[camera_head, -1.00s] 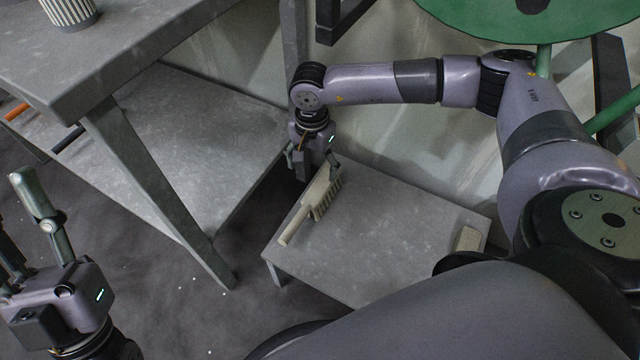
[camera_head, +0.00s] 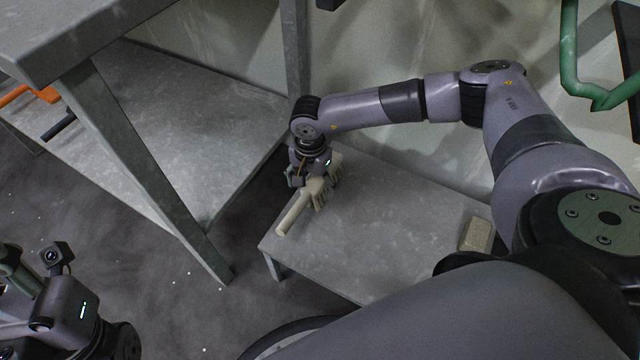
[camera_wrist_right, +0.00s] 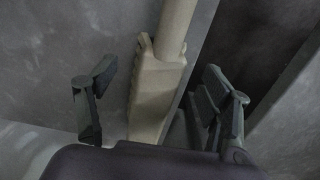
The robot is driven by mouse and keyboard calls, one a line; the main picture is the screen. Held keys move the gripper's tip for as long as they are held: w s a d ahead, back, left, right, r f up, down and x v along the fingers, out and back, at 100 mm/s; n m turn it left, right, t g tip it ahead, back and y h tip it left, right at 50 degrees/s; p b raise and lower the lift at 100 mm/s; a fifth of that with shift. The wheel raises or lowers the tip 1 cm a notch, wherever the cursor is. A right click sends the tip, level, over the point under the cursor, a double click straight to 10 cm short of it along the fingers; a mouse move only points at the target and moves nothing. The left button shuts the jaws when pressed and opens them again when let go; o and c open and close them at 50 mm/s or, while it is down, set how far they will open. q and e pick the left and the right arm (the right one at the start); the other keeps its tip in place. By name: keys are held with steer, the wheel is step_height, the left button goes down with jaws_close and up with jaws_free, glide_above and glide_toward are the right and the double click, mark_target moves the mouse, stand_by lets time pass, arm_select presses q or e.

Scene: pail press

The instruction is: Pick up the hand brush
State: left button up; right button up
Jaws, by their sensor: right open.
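The cream hand brush (camera_head: 297,210) lies on the low grey table (camera_head: 375,235), near its left edge, with its handle toward the front left corner. My right gripper (camera_head: 315,187) is down over the head end of the brush and hides part of it. In the right wrist view the brush (camera_wrist_right: 158,95) runs between the two spread sides of my right gripper (camera_wrist_right: 150,105), which is open with a gap on the left side. My left gripper (camera_head: 30,275) is at the lower left, far from the brush, partly cut off, and its jaw opening does not show clearly.
A small beige block (camera_head: 477,235) sits at the low table's right end. A tall grey workbench (camera_head: 100,30) with a lower shelf (camera_head: 190,120) stands at left, its leg close to the low table. Orange-handled (camera_head: 45,95) tools lie on the shelf. The low table's middle is clear.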

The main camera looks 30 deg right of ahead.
step_height(320, 180, down, 2)
steer(key=shift+f, duration=0.1)
steer(key=c, duration=1.4)
